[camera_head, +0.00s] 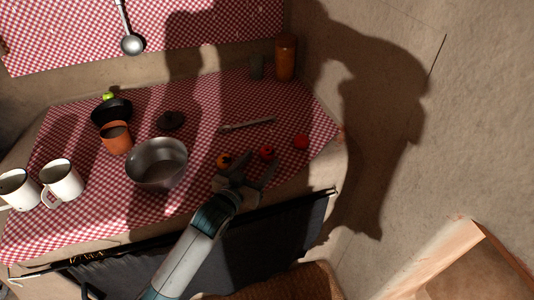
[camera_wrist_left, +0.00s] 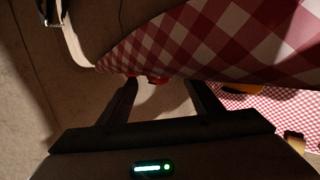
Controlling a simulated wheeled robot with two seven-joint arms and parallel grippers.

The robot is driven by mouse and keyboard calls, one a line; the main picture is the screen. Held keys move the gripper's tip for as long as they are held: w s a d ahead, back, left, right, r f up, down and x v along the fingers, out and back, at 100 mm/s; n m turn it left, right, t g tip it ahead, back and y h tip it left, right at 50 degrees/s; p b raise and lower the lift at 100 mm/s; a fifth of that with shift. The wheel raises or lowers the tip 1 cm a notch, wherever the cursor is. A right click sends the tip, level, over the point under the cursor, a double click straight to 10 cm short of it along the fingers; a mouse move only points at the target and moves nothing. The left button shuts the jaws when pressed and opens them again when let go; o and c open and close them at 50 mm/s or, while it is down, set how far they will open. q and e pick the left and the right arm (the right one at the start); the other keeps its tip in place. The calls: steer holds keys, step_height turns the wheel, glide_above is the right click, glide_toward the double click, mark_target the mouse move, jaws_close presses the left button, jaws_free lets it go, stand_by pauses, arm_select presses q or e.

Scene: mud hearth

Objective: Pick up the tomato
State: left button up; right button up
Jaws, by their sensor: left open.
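Two round red tomato-like things sit on the red checked cloth at the counter's right, one nearer (camera_head: 266,153) and one farther right (camera_head: 301,141). I cannot tell which is the task's tomato. An orange round thing (camera_head: 224,160) lies to their left. My left gripper (camera_head: 247,174) is open just in front of the nearer red thing and the orange one, apparently empty. In the left wrist view, a bit of red (camera_wrist_left: 158,80) shows beyond the open fingers (camera_wrist_left: 162,92), mostly hidden by the cloth edge. My right gripper is not in view.
Two white mugs (camera_head: 62,181), an orange cup (camera_head: 116,138) and a black pan (camera_head: 111,110) are farther left. A utensil (camera_head: 246,125) lies behind the red things. An orange-brown bottle (camera_head: 286,58) stands at the back.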

mark_target(264, 157)
arm_select(q)
steer(key=shift+w, duration=0.1)
steer(key=shift+w+d, duration=0.2)
steer(key=p+x, duration=0.1)
steer(key=x, duration=0.2)
steer(key=shift+w+d, duration=0.2)
steer(key=shift+w, duration=0.1)
steer(key=shift+w+d+f, duration=0.1)
steer(key=shift+w+d, duration=0.05)
steer(key=shift+w, duration=0.2)
steer(key=c, duration=1.2)
steer(key=shift+o, duration=0.2)
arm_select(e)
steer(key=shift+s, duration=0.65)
